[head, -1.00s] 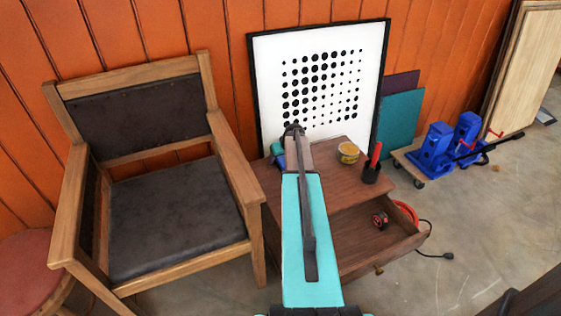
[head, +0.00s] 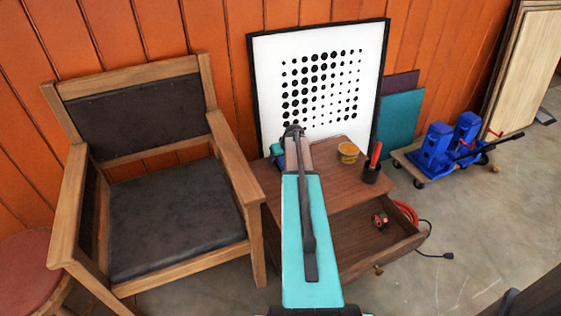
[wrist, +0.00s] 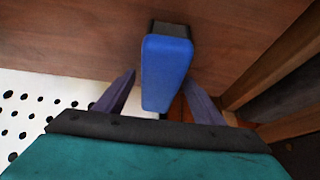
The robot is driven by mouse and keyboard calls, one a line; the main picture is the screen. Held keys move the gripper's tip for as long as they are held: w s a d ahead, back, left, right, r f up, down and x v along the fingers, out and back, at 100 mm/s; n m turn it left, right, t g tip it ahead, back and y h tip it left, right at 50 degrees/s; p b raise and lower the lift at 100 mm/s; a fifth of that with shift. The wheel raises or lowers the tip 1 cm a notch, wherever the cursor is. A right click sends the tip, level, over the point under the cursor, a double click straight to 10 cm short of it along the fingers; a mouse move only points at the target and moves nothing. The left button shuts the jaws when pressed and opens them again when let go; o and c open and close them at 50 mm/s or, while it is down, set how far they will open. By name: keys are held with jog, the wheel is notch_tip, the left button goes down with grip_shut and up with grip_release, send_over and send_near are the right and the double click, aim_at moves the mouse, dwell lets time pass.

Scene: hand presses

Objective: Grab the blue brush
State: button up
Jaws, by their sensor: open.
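The blue brush (wrist: 165,75), a blue block with a dark end (wrist: 171,29), shows in the wrist view, lying between the two fingers of my gripper (wrist: 160,77). The fingers stand apart on either side of it, and a gap shows on each side, so my gripper is open around it. In the head view my gripper (head: 293,131) is at the back left of the wooden cabinet top (head: 325,172). A small blue part (head: 277,150) shows just left of it there; my arm hides most of that area.
A yellow tin (head: 348,153) and a black holder with a red handle (head: 371,165) stand right of my arm on the cabinet. Its drawer (head: 375,238) is open. A dotted framed picture (head: 267,75) leans behind, and a wooden armchair (head: 175,205) stands at left.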

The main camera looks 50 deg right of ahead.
dwell(0.4)
jog(key=c, duration=1.4)
jog(key=shift+o, duration=0.2)
jog(key=shift+r, duration=0.45)
notch_tip(320, 180, up, 3)
jog(key=shift+r+p, duration=0.1)
jog(key=shift+p, duration=0.3)
jog(key=s+a, duration=0.3)
jog(key=a, duration=0.1)
jog(key=s+a+r, duration=0.1)
jog(key=s+a, duration=0.6)
jog(key=a, duration=0.1)
jog(key=shift+s+r, duration=0.15)
jog(key=shift+s, duration=0.2)
